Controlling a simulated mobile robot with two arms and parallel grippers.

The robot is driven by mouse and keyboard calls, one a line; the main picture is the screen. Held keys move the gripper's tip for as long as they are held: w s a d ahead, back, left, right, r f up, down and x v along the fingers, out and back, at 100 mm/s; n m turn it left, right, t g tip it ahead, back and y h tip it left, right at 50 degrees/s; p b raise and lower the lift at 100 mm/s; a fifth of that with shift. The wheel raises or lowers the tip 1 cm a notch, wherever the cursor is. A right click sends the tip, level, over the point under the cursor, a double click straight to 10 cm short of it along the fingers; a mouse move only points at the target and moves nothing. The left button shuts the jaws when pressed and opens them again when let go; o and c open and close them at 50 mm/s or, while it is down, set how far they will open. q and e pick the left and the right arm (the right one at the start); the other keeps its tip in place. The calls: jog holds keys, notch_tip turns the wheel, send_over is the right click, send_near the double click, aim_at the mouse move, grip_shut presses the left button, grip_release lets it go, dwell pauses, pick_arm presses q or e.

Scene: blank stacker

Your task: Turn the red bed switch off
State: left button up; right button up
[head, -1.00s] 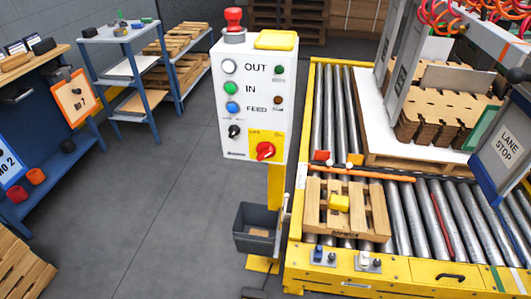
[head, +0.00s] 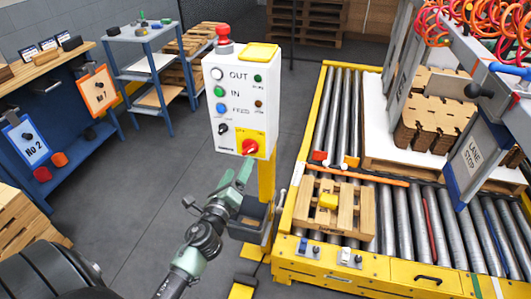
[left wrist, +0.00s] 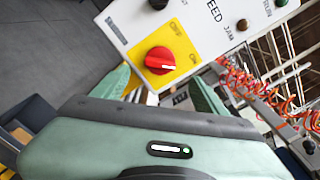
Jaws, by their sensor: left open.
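The red rotary switch (head: 250,147) sits on a yellow plate (head: 258,136) at the lower right of the white control box (head: 215,120). In the left wrist view the red knob (left wrist: 160,60) is large, and its white mark points right, towards a small label on the yellow plate. My left gripper (head: 238,172) is open and empty, just below and in front of the switch. In the wrist view its fingers (left wrist: 160,88) are spread to either side below the knob, apart from it. My right gripper is not in view.
A grey bin (head: 245,226) hangs below on the yellow post. The roller conveyor (head: 405,215) with a small pallet (head: 310,205) stands right. Floor to the left is clear.

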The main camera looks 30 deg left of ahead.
aim_at(246, 151)
pick_arm(q)
jog(key=x, duration=0.3)
jog(key=p+x, duration=0.1)
jog(key=x, duration=0.3)
jog(key=shift+a+r, duration=0.1)
jog(key=shift+r, duration=0.1)
jog(key=shift+w+a, duration=0.1)
jog(key=shift+w, duration=0.35)
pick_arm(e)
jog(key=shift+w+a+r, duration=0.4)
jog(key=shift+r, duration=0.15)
pick_arm(q)
jog(key=c, duration=1.4)
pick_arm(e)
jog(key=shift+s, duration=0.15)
